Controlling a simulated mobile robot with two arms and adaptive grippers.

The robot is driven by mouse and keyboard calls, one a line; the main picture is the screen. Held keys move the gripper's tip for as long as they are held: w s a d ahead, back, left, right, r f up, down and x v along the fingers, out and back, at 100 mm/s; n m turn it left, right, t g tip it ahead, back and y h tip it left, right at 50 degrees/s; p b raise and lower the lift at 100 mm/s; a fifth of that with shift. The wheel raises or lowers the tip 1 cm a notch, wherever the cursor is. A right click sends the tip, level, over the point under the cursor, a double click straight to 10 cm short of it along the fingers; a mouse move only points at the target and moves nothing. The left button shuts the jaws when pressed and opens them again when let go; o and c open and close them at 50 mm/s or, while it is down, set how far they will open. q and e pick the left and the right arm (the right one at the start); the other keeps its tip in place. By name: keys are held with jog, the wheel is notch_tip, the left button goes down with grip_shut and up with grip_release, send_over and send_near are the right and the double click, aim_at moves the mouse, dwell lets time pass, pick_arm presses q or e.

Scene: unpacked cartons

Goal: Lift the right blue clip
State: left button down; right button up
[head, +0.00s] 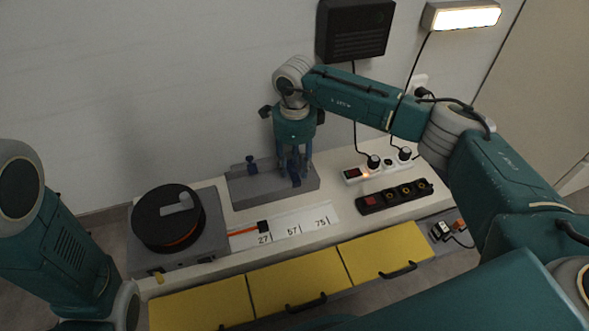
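The right blue clip (295,179) is upright on a grey block (245,192) at the back of the bench. My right gripper (294,172) points down over it, with its two fingers spread on either side of the clip. The fingers look open, with a gap to the clip, though contact is hard to judge at this size. The left blue clip (251,165) stands on the same block, to the left of the gripper. My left arm is at the left edge, and its gripper is out of view.
A black spool (167,218) sits on a grey base at left. A white power strip (354,174) and a black one (372,204) lie at right. Yellow drawers (300,283) run along the front.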

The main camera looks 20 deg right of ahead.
grip_shut()
dwell(0.3)
jog(key=shift+w+r+g+p, duration=0.2)
jog(key=shift+g+p, duration=0.15)
jog(key=shift+g, duration=0.05)
jog(key=shift+w+g+b, duration=0.35)
jog(key=shift+g+b, duration=0.05)
jog(key=shift+g, duration=0.2)
jog(key=shift+r+g+b, duration=0.3)
jog(key=shift+g, duration=0.1)
jog(key=shift+r, duration=0.1)
